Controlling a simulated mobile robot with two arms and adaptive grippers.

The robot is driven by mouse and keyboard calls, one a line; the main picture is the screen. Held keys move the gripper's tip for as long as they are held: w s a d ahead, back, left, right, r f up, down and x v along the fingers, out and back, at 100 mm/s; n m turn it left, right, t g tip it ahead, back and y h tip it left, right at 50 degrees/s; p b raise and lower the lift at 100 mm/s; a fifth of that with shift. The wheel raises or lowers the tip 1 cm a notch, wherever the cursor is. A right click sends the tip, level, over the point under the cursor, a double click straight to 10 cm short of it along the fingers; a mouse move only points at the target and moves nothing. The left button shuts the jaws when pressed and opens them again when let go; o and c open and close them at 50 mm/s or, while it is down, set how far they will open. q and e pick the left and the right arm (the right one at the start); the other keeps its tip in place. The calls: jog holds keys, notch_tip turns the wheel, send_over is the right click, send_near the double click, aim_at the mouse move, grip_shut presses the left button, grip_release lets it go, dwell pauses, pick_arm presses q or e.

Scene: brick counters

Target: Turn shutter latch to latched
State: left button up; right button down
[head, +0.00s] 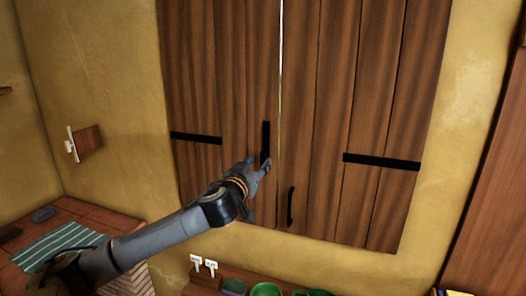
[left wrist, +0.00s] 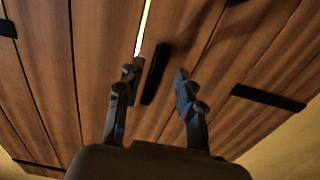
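The wooden shutter (head: 340,100) has two closed leaves with a thin bright gap between them. The latch (head: 266,142) is a black bar standing upright on the left leaf, just left of the gap. My left gripper (head: 257,166) is at the latch's lower end. In the left wrist view, the open left gripper (left wrist: 157,80) has its fingers on either side of the latch (left wrist: 156,72), with space on both sides. Whether either finger touches it I cannot tell. A small black handle (head: 291,206) is low on the right leaf. My right gripper is not in view.
Black hinge straps (head: 382,161) cross the outer sides of the leaves. Below is a shelf with green bowls (head: 267,289) and small white-labelled items. A tiled counter with a striped cloth (head: 60,244) is at the lower left. A wooden cabinet (head: 497,170) stands at the right.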

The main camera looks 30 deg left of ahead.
aim_at(262, 159)
pick_arm(q)
jog(key=p+x, duration=0.1)
jog(key=x, duration=0.3)
jog(key=shift+w+a, duration=0.1)
jog(key=shift+w, duration=0.3)
grip_shut()
